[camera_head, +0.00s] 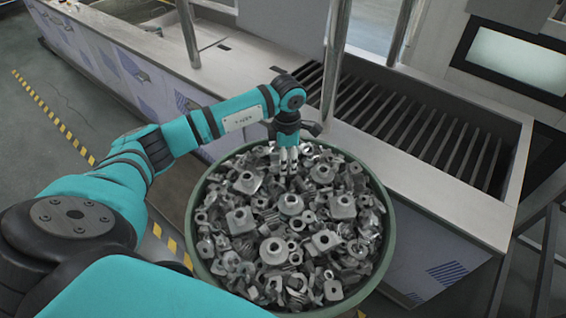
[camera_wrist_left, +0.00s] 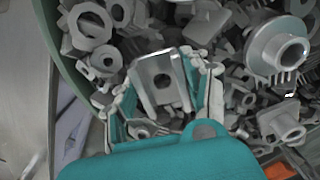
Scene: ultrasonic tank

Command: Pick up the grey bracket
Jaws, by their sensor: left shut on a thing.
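The grey bracket (camera_wrist_left: 160,82) is a U-shaped metal piece with a round hole in its face. It sits between the two fingers of my left gripper (camera_wrist_left: 160,100), which is shut on it. In the head view my left gripper (camera_head: 288,160) points down into the bin, over the pile's upper middle, and its fingers hide most of what it holds. The bracket is at the level of the pile, and I cannot tell whether it still touches the parts around it. My right gripper is in neither view.
A round green bin (camera_head: 388,240) is full of loose grey metal parts. Behind it stands a metal counter (camera_head: 440,195) with a slatted rack (camera_head: 420,125). Upright posts (camera_head: 336,60) rise from the counter near my left gripper.

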